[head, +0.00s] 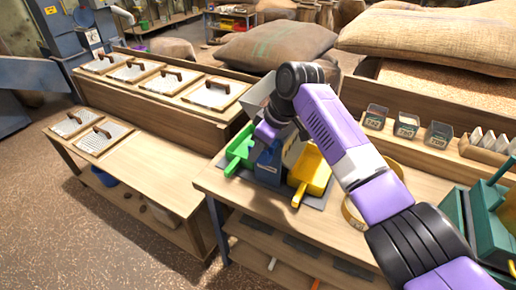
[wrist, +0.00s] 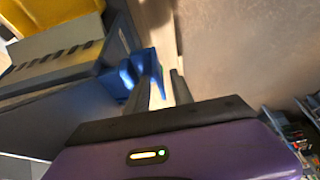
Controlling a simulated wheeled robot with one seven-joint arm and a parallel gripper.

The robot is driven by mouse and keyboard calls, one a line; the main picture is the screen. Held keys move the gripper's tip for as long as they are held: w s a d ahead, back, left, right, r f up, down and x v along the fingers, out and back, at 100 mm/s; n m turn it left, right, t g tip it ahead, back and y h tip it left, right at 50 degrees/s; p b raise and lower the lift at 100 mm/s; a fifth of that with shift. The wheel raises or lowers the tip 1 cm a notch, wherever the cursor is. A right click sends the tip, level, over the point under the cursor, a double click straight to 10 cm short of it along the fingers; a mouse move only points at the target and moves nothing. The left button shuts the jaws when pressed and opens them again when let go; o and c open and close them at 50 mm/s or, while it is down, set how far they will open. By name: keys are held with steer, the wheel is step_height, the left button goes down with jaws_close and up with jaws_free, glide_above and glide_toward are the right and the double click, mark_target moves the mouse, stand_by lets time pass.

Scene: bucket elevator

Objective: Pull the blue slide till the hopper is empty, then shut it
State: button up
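In the wrist view a blue handle-like piece (wrist: 150,64), apparently part of the blue slide, shows at the left fingertip of my gripper (wrist: 164,84). The fingers stand apart with a gap between them. I cannot tell whether the left finger touches the blue piece. In the head view my gripper (head: 260,148) is low over the bench, above a blue labelled body (head: 268,172) between a green scoop-shaped tray (head: 240,150) and a yellow one (head: 312,172). A grey bin (head: 258,94), perhaps the hopper, is partly hidden behind my arm. Its contents do not show.
The wooden bench (head: 222,184) carries small labelled boxes (head: 406,126) and green equipment (head: 488,215) at the right. A lower wooden bench (head: 125,165) with lidded bins stands left. Burlap sacks (head: 278,44) lie behind. Open floor (head: 90,235) is at the front left.

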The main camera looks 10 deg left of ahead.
jaws_close()
stand_by(1.4)
